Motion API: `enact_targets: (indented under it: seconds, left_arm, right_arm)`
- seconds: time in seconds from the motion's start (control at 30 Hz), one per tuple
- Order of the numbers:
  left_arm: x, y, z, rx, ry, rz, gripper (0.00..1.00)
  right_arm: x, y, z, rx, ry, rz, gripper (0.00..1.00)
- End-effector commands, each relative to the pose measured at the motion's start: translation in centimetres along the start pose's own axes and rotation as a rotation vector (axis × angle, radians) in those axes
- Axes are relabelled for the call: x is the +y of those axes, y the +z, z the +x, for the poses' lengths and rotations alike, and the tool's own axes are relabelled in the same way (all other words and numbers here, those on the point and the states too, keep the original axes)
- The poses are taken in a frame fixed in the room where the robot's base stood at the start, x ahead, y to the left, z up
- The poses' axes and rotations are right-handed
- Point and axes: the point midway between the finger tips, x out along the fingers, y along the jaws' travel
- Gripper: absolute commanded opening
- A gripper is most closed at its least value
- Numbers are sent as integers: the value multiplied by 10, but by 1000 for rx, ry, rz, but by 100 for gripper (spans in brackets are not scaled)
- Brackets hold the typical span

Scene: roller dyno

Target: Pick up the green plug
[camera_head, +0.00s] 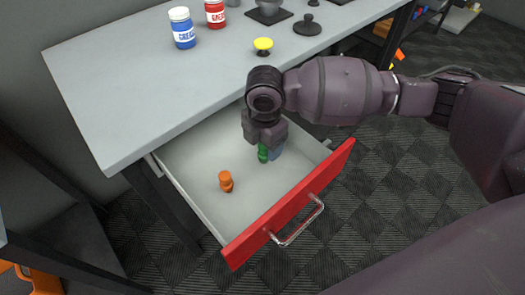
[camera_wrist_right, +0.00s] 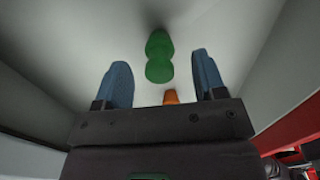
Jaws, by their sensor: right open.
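The green plug (camera_head: 263,153) stands in the open drawer (camera_head: 189,204), partly hidden by my right gripper (camera_head: 268,152) in the head view. My right gripper reaches down into the drawer right at the plug. In the right wrist view the green plug (camera_wrist_right: 159,57) lies ahead of the gap between the two blue fingertips (camera_wrist_right: 162,82). The fingers are apart, with clear space on both sides of the plug, and I see no contact. My left gripper is not in view.
An orange plug (camera_head: 226,181) stands in the drawer to the left; it also shows in the wrist view (camera_wrist_right: 171,97). The red drawer front (camera_head: 290,207) and the grey tabletop (camera_head: 128,84) bound the space. Bottles (camera_head: 182,28) and a yellow knob (camera_head: 263,45) stand on the table.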

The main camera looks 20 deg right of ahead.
Motion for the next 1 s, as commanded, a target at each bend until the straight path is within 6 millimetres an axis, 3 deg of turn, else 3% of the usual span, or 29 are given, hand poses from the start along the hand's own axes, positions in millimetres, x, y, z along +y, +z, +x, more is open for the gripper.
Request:
enact_targets:
  seconds: [0.03, 0.2, 0.47, 0.83, 1.0]
  left_arm:
    - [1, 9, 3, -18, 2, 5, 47]
    - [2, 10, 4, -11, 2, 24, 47]
    - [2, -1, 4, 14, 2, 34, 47]
    - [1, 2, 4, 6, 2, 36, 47]
    - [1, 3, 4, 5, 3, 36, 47]
  right_arm:
    - [-2, -1, 17, 5, -13, 0, 64]
    - [-2, 0, 37, 3, -12, 0, 64]
    - [0, 0, 36, 0, -2, 0, 64]
    - [-1, 0, 36, 0, -3, 0, 11]
    - [-1, 0, 37, 0, -4, 0, 11]
